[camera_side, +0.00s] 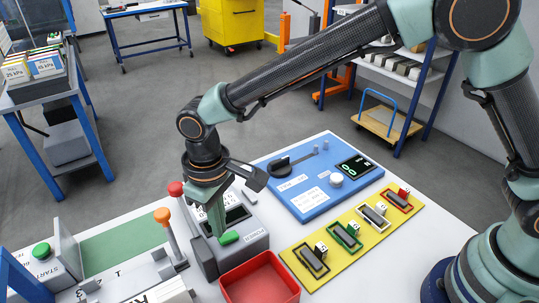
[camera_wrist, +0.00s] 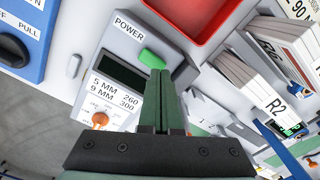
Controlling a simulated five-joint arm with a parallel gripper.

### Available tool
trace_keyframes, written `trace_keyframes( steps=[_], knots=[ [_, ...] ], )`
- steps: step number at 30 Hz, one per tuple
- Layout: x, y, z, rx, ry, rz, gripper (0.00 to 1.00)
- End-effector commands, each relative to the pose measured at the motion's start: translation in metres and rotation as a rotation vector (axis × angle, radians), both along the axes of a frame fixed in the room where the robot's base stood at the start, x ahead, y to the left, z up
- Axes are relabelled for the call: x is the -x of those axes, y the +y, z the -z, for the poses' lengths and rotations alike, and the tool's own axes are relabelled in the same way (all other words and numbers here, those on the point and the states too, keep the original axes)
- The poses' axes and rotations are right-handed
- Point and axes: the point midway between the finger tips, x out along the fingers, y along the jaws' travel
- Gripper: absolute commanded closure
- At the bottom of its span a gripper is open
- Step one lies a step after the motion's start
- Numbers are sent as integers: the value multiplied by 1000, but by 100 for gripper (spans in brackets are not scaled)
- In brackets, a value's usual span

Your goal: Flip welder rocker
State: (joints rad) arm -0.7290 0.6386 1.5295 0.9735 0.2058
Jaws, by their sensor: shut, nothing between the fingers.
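The welder is a grey box (camera_side: 256,243) with a dark display, standing on the white table. Its green rocker (camera_side: 229,237) is on the top face at the front edge; it also shows in the wrist view (camera_wrist: 150,57), beside the word POWER. My gripper (camera_side: 221,234) points down over the welder with its green fingers shut and empty. In the wrist view the fingertips (camera_wrist: 160,73) are right at the rocker and overlap its end. I cannot tell whether they touch it. The fingers hide part of the welder face.
A red tray (camera_side: 258,283) stands just in front of the welder. An orange-topped lever (camera_side: 163,217) is to its left. A blue panel (camera_side: 312,177) and a yellow board with several switches (camera_side: 338,245) lie to the right. Stacked papers (camera_wrist: 250,75) show in the wrist view.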

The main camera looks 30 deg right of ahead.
Motion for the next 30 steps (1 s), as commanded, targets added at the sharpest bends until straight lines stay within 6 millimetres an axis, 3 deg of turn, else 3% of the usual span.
trace_keyframes(
  steps=[30],
  knots=[
    [0, 0, 7, 0, 1, 0, 100]
  ],
)
